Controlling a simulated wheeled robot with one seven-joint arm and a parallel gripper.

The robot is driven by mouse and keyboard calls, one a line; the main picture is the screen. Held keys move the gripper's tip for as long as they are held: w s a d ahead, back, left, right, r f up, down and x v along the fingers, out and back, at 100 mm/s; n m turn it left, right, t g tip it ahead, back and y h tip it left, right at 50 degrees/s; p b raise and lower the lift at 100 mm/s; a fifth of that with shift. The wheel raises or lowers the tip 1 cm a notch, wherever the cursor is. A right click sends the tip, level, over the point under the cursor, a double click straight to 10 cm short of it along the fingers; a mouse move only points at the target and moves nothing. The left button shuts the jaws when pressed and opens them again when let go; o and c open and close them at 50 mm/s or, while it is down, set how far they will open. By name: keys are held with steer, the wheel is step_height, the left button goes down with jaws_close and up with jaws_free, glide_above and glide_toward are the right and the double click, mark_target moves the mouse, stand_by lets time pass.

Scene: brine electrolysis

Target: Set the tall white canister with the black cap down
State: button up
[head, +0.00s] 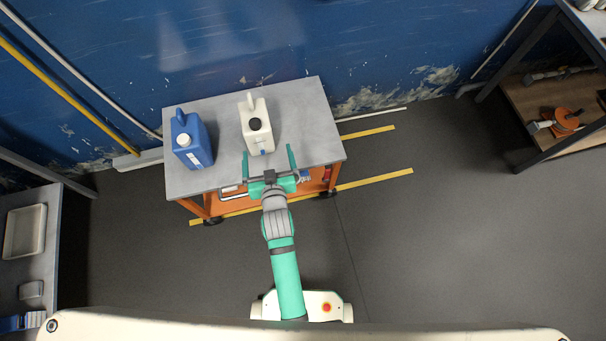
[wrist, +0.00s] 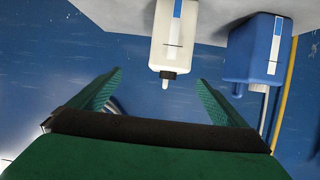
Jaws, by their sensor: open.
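The tall white canister with the black cap (head: 257,131) stands on the grey tabletop of an orange cart (head: 215,104), near its middle. In the wrist view the white canister (wrist: 176,45) appears upside down, its black cap pointing toward my gripper. My gripper (head: 269,160) is open, its two green fingers spread wide at the cart's front edge. The fingers also show in the wrist view (wrist: 153,90), with nothing between them. The canister stands apart from the fingers, just beyond them.
A blue canister (head: 191,140) with a white cap stands on the cart to the left of the white one. The tabletop's right part is clear. A blue wall (head: 300,40) is behind. A bench with a tray (head: 25,232) is at left, a shelf (head: 545,100) at right.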

steer(key=s+d+r+m+h, duration=0.1)
steer(key=s+d, duration=0.3)
steer(key=s, duration=0.4)
steer(key=s+d+r+h, duration=0.1)
steer(key=s+d, duration=0.3)
steer(key=s, duration=0.4)
steer(key=s+d+r+m+t+h, duration=0.1)
steer(key=s+d+r, duration=0.3)
steer(key=s+r, duration=0.5)
steer(key=s+t, duration=0.1)
steer(key=s, duration=0.3)
steer(key=shift+d+m, duration=0.2)
steer(key=shift+m, duration=0.1)
